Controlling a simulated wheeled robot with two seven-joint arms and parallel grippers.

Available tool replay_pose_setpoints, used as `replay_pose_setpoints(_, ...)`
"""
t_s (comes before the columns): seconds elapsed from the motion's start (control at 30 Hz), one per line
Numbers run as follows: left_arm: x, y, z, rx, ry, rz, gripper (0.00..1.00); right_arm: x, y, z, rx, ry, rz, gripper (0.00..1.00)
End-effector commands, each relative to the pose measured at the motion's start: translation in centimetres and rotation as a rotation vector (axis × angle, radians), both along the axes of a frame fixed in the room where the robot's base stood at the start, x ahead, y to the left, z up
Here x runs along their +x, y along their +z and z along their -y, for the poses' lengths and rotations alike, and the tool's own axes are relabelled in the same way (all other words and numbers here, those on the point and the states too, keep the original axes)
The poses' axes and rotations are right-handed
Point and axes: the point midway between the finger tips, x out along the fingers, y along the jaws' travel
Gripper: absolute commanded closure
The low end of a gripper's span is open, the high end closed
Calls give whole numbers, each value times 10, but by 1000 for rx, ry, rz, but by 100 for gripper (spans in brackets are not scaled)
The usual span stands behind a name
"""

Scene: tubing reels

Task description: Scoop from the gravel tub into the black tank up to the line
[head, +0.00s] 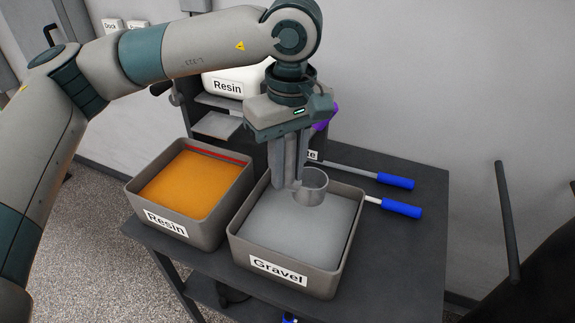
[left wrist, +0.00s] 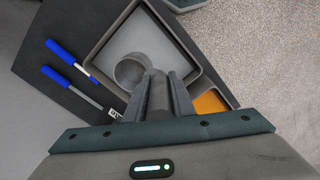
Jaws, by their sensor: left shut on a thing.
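The gravel tub (head: 285,276) is a grey-brown square box labelled "Gravel", filled with grey gravel (head: 290,232); it also shows in the left wrist view (left wrist: 184,38). My left gripper (head: 291,180) points down over its back part, shut on the upright dark handle (left wrist: 158,95) of a scoop. The scoop's round grey cup (head: 311,190) is over the gravel, also seen in the left wrist view (left wrist: 131,71). I cannot tell whether it touches the gravel or holds any. No black tank or line is clearly visible; a dark shape behind my gripper is mostly hidden. My right gripper is out of view.
A tub labelled "Resin" (head: 166,223) with orange contents stands left of the gravel tub. Two blue-handled tools (head: 396,181) (head: 402,208) lie at the right. A white "Resin" container (head: 228,86) stands behind. The dark table's (head: 400,255) right front is clear.

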Motion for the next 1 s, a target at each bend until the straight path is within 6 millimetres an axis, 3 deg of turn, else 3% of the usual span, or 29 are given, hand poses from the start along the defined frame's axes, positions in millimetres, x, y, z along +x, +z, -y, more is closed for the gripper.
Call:
replay_pose_setpoints(0.33,0,-25,0,1,0,-1,100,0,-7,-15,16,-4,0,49)
replay_pose_setpoints(1.0,0,-81,0,-1,1,-1,100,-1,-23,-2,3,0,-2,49)
